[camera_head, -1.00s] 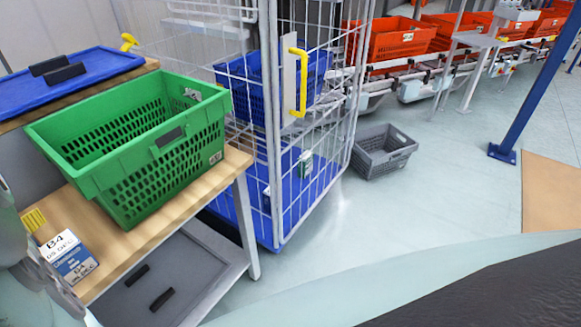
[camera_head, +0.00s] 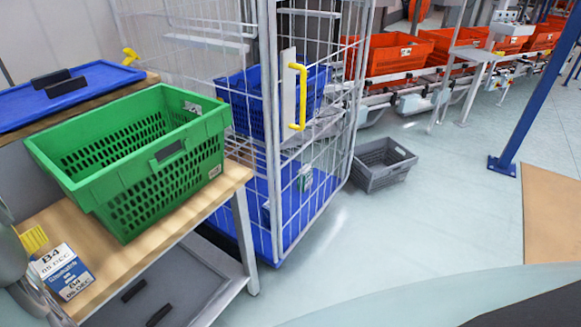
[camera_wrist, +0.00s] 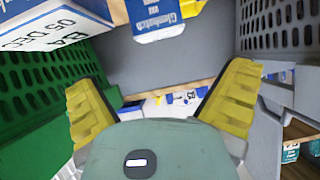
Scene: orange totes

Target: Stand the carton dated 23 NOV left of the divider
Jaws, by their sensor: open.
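In the wrist view, my gripper (camera_wrist: 155,98) is open, with its two yellow fingers wide apart and nothing between them. A white and blue carton (camera_wrist: 60,28) marked B4 and 05 DEC is at the upper left. Another blue and white carton (camera_wrist: 157,20) is at the top middle; no date is readable on it. In the head view, a carton (camera_head: 62,270) with B4 and 05 DEC stands at the near left of the wooden table, beside a yellow finger of my gripper. I cannot read 23 NOV anywhere, and no divider is clearly identifiable.
A green crate (camera_head: 150,180) stands on the wooden table (camera_head: 225,182). A blue tray (camera_head: 110,77) with two dark upright pieces lies behind it. A wire cage (camera_head: 272,130) is to the right, and a grey crate (camera_head: 383,165) sits on the floor.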

